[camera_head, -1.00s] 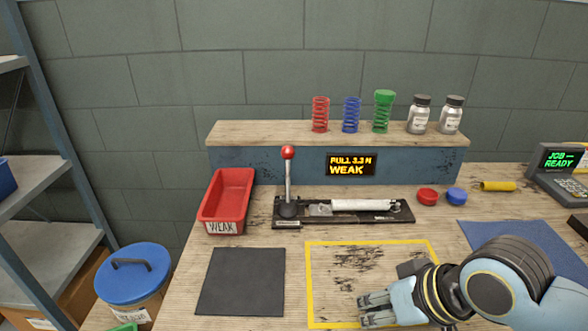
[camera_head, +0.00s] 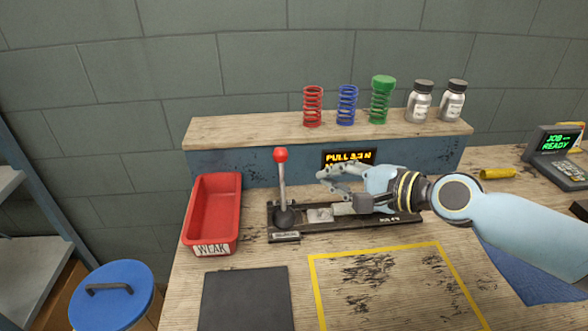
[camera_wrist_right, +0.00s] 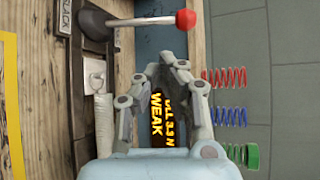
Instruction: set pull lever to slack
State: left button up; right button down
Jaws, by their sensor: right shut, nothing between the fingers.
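The pull lever (camera_head: 283,188) stands nearly upright at the left end of a black bench fixture (camera_head: 400,219). It has a metal rod, a red ball knob (camera_head: 281,155) and a dark round base. In the right wrist view the lever rod (camera_wrist_right: 145,21) crosses the top, ahead of the fingers. A small plate (camera_wrist_right: 64,17) by its base reads SLACK, partly cut off. My right gripper (camera_head: 321,175) is shut and empty, above the fixture and right of the lever, apart from it. It partly hides the fixture and the display. My left gripper is out of view.
A display (camera_head: 348,158) on the shelf front reads PULL; the wrist view shows WEAK. Springs (camera_head: 347,105) and two bottles (camera_head: 419,100) stand on the shelf. A red WEAK bin (camera_head: 236,215) is left of the lever. The yellow-framed area (camera_head: 380,295) in front is free.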

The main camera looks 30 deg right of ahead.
aim_at(282, 177)
jog(key=b+x, duration=0.1)
jog(key=x, duration=0.8)
jog(key=shift+w+a+f, duration=0.15)
jog(key=shift+w+f, duration=0.05)
jog(key=shift+w, duration=0.25)
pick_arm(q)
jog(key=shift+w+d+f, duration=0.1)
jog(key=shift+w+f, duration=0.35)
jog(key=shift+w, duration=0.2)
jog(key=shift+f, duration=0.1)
